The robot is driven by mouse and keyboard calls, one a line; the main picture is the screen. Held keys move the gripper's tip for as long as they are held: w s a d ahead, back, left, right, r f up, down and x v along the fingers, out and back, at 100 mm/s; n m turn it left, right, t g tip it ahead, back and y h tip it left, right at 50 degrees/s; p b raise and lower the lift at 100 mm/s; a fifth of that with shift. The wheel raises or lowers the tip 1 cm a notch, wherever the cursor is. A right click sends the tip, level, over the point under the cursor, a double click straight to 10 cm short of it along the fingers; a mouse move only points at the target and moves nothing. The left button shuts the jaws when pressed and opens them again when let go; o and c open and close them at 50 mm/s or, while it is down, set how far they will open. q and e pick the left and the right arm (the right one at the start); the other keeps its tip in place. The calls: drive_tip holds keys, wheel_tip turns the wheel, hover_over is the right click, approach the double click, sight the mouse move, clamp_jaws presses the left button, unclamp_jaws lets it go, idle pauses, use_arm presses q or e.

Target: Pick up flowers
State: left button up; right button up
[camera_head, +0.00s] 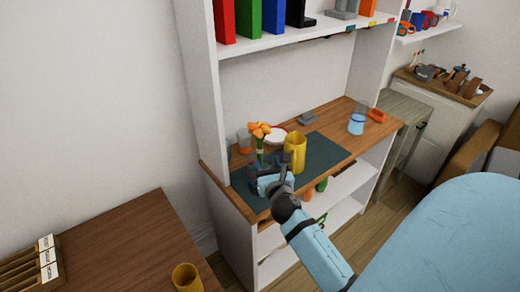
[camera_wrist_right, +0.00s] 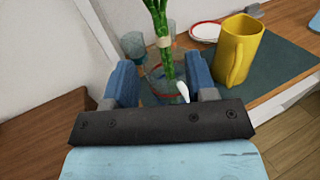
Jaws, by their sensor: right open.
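The flowers (camera_head: 260,131) have orange blooms and green stems. They stand in a clear glass vase on the wooden counter of the shelf unit. In the right wrist view the green stems (camera_wrist_right: 159,22), with a pale band around them, rise from the glass vase (camera_wrist_right: 170,70) with a red ring. My right gripper (camera_head: 270,176) is open just in front of the vase. In the wrist view its blue fingers (camera_wrist_right: 161,78) lie left and right of the vase and stems, with gaps visible. Contact cannot be told. My left gripper is not in view.
A yellow pitcher (camera_head: 295,153) stands right of the flowers on a dark mat (camera_head: 325,152). A white plate (camera_head: 276,136) and another glass (camera_head: 244,140) are close by. A blue glass (camera_head: 356,124) stands further right. The upper shelf (camera_head: 290,38) overhangs the counter.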

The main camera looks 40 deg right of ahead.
sight(261, 147)
drive_tip(key=x, duration=0.5)
drive_tip(key=p+x, duration=0.1)
drive_tip(key=x, duration=0.4)
drive_tip(key=shift+w, duration=0.1)
clamp_jaws()
